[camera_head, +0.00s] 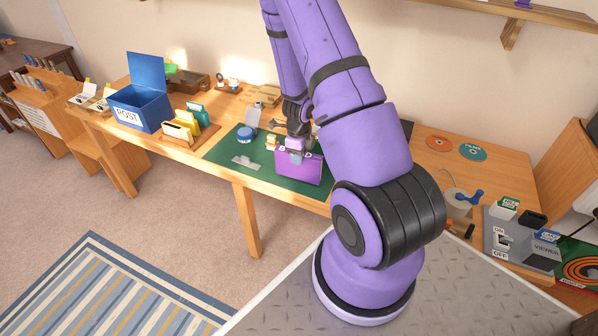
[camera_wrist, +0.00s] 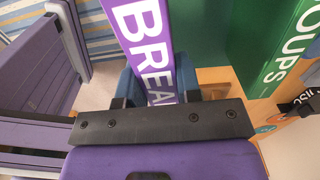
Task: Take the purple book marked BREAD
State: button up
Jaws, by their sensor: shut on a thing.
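The purple book marked BREAD (camera_head: 300,174) shows in the head view over the green mat (camera_head: 222,152) on the long wooden table. My gripper (camera_head: 296,158) is shut on its upper edge. In the wrist view the book's spine (camera_wrist: 143,30) reads "BREA" in white, and the rest of the word is hidden at my gripper (camera_wrist: 158,88). Blue finger pads lie on both sides of the spine. I cannot tell whether the book's lower edge touches the mat.
A green book marked SOUPS (camera_wrist: 290,45) stands to the right in the wrist view. On the table are a blue POST box (camera_head: 140,108), a rack of folders (camera_head: 190,125), a blue round thing (camera_head: 246,133) and a grey flat piece (camera_head: 246,163). Discs (camera_head: 439,143) lie right of my arm.

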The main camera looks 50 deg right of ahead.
jog(key=shift+r, duration=1.2)
